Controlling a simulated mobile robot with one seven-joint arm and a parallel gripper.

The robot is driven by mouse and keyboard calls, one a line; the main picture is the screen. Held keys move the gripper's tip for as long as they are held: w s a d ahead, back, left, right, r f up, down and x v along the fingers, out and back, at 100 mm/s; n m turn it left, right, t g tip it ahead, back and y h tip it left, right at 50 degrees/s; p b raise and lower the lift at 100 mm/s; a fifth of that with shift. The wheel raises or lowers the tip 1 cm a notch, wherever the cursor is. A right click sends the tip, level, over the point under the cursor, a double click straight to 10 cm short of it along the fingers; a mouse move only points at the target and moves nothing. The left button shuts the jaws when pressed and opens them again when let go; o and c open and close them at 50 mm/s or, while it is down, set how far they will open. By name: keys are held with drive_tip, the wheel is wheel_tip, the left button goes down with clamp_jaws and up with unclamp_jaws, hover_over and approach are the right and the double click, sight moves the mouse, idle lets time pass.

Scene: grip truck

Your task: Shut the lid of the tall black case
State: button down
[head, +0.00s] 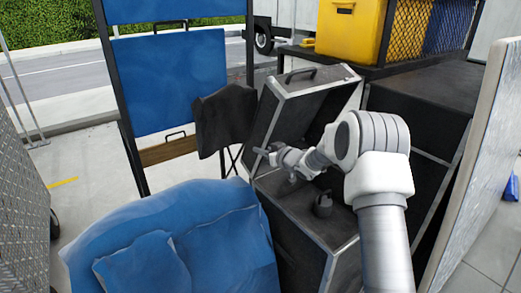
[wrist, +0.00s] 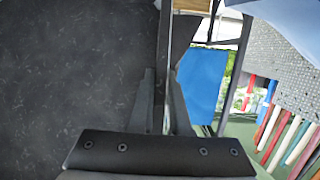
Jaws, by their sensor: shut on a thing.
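The tall black case (head: 294,262) with metal edges stands in the lower middle of the head view. Its lid (head: 318,100) is raised and tilted above the back of the case, with a handle on top. My gripper (head: 264,151) is at the lid's lower left edge. In the wrist view, the fingers of my gripper (wrist: 162,85) stand on either side of the lid's metal edge (wrist: 165,45), shut on it. The dark lid panel (wrist: 75,70) fills the left of that view. My arm hides part of the case's right side.
A small dark rounded object (head: 322,204) sits at the case's top. Blue padded blankets (head: 180,240) lie at left front, and a dark folding chair (head: 224,118) stands behind. Black cases (head: 425,120) and a yellow bin (head: 350,28) are at right. Open pavement (head: 90,190) lies left.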

drive_tip(key=shift+s+d+f+b, duration=0.2)
drive_tip(key=shift+s+d+f, duration=0.1)
drive_tip(key=shift+s+d, duration=0.25)
drive_tip(key=shift+s+d+f+b, duration=0.15)
drive_tip(key=shift+s+d+f, duration=0.15)
drive_tip(key=shift+s, duration=0.35)
drive_tip(key=shift+s+d+f+b, duration=0.35)
drive_tip(key=shift+s+d+f, duration=0.2)
drive_tip(key=shift+s, duration=0.15)
drive_tip(key=shift+s+d+f+b, duration=0.4)
drive_tip(key=shift+s+f, duration=0.15)
drive_tip(key=shift+s, duration=0.1)
drive_tip(key=shift+s+f, duration=0.1)
drive_tip(key=shift+s+d+f+b, duration=0.4)
drive_tip(key=shift+s+f, duration=0.2)
drive_tip(key=shift+f, duration=0.05)
drive_tip(key=shift+s+d+f+b, duration=0.4)
drive_tip(key=shift+s+f, duration=0.15)
drive_tip(key=shift+f, duration=0.05)
